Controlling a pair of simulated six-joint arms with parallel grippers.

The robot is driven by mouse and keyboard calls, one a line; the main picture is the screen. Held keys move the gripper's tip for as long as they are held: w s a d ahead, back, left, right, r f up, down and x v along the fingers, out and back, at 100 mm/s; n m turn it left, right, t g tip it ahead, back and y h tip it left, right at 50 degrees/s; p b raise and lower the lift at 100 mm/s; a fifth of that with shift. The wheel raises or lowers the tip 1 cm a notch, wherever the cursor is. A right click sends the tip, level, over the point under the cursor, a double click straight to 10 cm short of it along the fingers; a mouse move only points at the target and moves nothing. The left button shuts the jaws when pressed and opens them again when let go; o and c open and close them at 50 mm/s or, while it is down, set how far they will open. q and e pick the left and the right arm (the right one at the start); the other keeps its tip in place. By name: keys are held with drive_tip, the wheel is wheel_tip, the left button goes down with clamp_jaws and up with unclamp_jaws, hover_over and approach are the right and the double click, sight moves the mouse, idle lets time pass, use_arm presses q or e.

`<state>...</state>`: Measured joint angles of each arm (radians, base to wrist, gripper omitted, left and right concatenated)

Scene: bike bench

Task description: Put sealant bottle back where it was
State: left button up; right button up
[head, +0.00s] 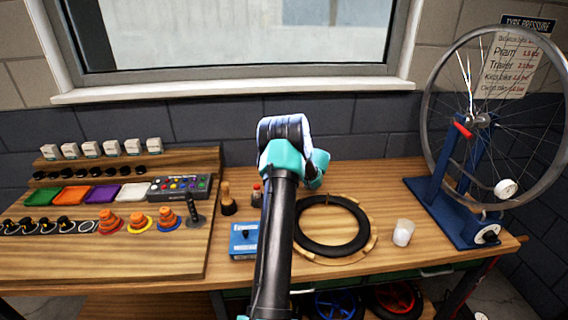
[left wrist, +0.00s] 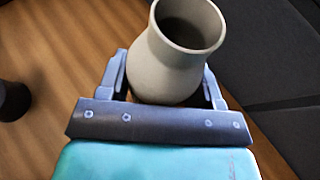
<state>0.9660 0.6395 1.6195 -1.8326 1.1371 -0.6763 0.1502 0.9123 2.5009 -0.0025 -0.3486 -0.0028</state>
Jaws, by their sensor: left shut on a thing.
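My left gripper (left wrist: 165,82) is shut on a pale grey bottle (left wrist: 170,60), which I take to be the sealant bottle. It has a rounded body and a flared, open mouth, and it sits between the two fingers. In the head view my left gripper (head: 290,150) is raised over the back of the bench; its own arm hides the fingertips and the held bottle. My right gripper is not in view.
A wheel stand (head: 445,210) is at right, a stepped parts rack (head: 180,240) at left.

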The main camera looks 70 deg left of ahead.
use_arm(q)
drive_tip(key=shift+f, duration=0.15)
drive_tip(key=o, duration=1)
drive_tip(key=shift+o, duration=0.2)
drive_tip(key=shift+d+r, duration=0.1)
drive_tip(key=shift+r, duration=0.1)
drive_tip(key=v, duration=1.1)
drive_tip(key=shift+w+d, duration=0.3)
drive_tip(key=shift+r, duration=0.1)
